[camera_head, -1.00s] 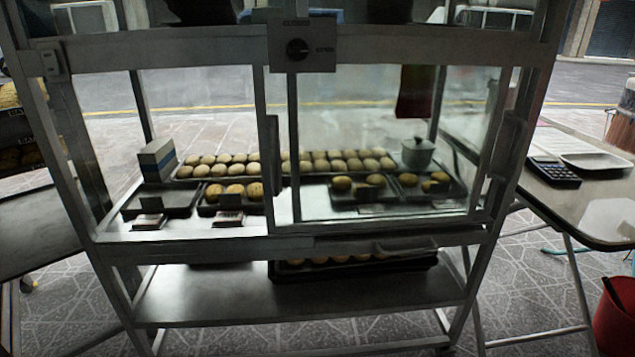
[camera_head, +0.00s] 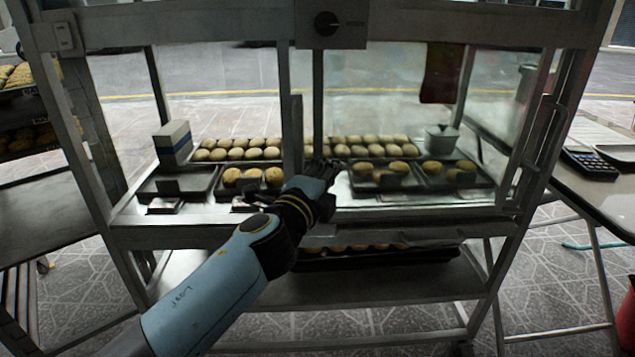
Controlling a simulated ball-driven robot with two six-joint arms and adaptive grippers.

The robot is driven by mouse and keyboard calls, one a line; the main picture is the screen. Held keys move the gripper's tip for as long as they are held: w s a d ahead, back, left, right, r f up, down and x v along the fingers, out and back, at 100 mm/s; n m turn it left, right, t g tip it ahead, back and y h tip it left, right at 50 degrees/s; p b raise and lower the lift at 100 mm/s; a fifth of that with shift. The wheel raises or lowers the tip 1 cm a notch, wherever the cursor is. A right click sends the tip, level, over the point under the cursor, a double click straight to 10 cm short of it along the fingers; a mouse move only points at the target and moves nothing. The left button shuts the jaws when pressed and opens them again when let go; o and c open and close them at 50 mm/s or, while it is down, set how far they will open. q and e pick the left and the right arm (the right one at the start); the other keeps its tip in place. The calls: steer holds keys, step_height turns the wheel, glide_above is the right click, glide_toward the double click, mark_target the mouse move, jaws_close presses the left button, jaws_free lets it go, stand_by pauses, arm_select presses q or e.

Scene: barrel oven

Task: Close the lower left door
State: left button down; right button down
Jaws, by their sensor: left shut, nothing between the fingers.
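The lower left door (camera_head: 285,75) is a framed glass sliding panel. It stands slid to the right over the right panel, so the left half of the case front is open. Its vertical dark handle (camera_head: 297,128) is near the middle of the case. My left gripper (camera_head: 325,170) is shut and empty, close to the lower end of this handle and just right of it. I cannot tell whether it touches the handle or frame. The arm hides part of the bottom rail. My right gripper is not in view.
A second handle (camera_head: 537,125) stands at the right. A dark tray (camera_head: 390,258) is on the lower shelf. A side table (camera_head: 600,190) stands at the right.

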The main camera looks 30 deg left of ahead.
arm_select(q)
steer(key=shift+w+a, duration=0.2)
steer(key=shift+w, duration=0.6)
steer(key=shift+s+a, duration=1.3)
steer(key=shift+s, duration=0.25)
